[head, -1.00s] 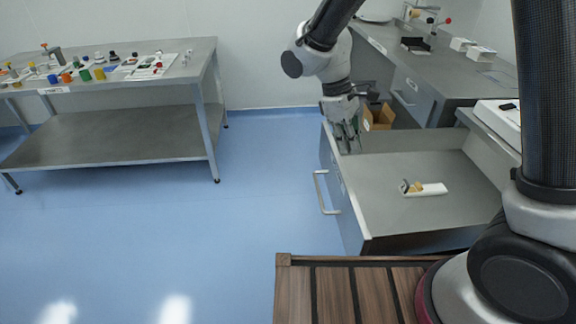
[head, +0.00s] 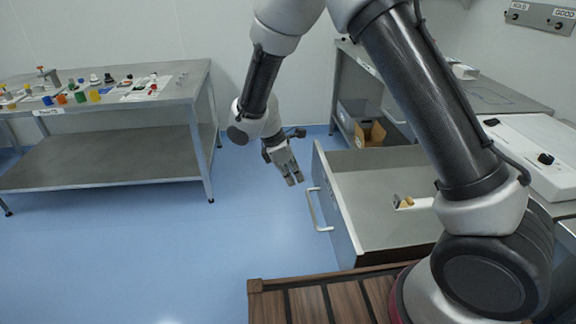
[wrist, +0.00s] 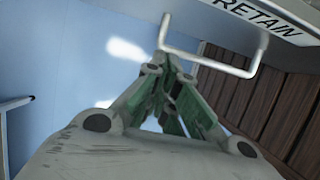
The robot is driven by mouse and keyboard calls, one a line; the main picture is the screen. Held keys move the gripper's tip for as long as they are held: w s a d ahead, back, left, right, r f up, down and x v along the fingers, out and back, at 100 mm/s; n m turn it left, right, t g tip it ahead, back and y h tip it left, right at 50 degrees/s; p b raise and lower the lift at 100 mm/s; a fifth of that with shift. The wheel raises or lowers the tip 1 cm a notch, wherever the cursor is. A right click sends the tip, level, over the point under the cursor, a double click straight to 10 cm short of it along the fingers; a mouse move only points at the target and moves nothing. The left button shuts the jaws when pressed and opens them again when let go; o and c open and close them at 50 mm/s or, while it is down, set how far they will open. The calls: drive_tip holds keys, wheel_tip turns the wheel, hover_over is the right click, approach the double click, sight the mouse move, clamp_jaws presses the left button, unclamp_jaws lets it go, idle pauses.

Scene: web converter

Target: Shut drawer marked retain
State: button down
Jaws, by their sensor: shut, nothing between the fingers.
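The drawer marked RETAIN (head: 345,226) is pulled out, with its grey front facing left in the head view. Its bar handle (head: 316,209) stands off that front. In the wrist view the RETAIN label (wrist: 262,14) is at the top right and the handle (wrist: 208,58) crosses just beyond my fingertips. My gripper (head: 293,179) is shut and empty, pointing down, just left of the drawer front and above the handle in the head view. Whether the fingers touch the handle I cannot tell. In the wrist view my gripper (wrist: 168,75) shows its green-sided fingers together.
Inside the drawer lies a small white item with tan and grey parts (head: 408,202). A steel table (head: 100,118) with small parts stands at left. Blue floor (head: 150,240) between is clear.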

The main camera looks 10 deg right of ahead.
sight(315, 190)
drive_tip(key=d+f, duration=0.2)
drive_tip(key=d, duration=0.1)
drive_tip(key=shift+d+f, duration=0.1)
drive_tip(key=shift+d, duration=0.9)
drive_tip(key=shift+d, duration=0.1)
